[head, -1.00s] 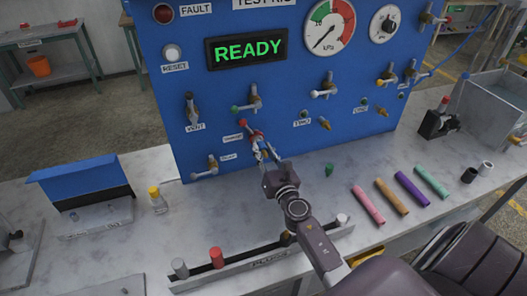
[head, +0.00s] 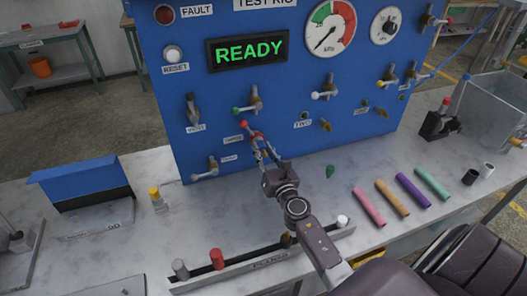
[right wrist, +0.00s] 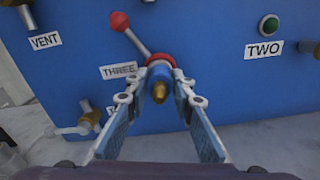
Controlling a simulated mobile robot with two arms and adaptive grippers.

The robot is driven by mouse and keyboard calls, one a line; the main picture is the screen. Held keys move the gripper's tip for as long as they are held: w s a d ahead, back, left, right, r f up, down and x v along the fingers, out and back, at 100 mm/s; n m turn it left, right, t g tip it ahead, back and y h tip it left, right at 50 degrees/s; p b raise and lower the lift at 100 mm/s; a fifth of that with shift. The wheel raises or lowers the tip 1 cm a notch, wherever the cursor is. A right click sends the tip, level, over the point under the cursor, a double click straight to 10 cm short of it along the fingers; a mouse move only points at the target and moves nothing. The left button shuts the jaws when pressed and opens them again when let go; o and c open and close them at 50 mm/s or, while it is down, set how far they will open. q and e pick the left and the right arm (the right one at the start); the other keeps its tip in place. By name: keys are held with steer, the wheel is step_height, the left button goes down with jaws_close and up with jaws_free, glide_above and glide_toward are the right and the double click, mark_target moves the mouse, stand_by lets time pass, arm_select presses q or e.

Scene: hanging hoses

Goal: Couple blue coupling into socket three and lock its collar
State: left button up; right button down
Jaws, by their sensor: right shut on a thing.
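Socket three is on the blue panel (head: 290,155). Its label THREE (right wrist: 118,71) shows in the right wrist view, left of a brass-tipped fitting (right wrist: 159,92) with a red ring (right wrist: 160,60). A red-knobbed lever (right wrist: 130,35) slants up and left from this fitting. My right gripper (head: 265,148) is at the fitting, its fingers (right wrist: 164,85) closed on both sides of it. A thin blue hose (head: 452,62) reaches the panel's right edge, far from my gripper. My left gripper is out of view.
Other levered valves (head: 254,102) stick out near my right gripper. On the bench lie pink (head: 368,207), orange (head: 392,197), purple (head: 412,188) and green (head: 432,183) rods. A plug rack (head: 262,265) stands in front. A yellow-capped bottle (head: 158,199) stands left.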

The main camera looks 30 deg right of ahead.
steer(key=shift+w, duration=0.4)
steer(key=shift+d+r, duration=0.1)
steer(key=shift+r, duration=0.05)
stand_by(0.4)
steer(key=c, duration=2)
jaws_free()
steer(key=o, duration=0.4)
steer(key=shift+w, duration=0.1)
steer(key=shift+s+f, duration=0.2)
steer(key=shift+s, duration=0.1)
steer(key=v, duration=1.1)
steer(key=shift+s, duration=0.25)
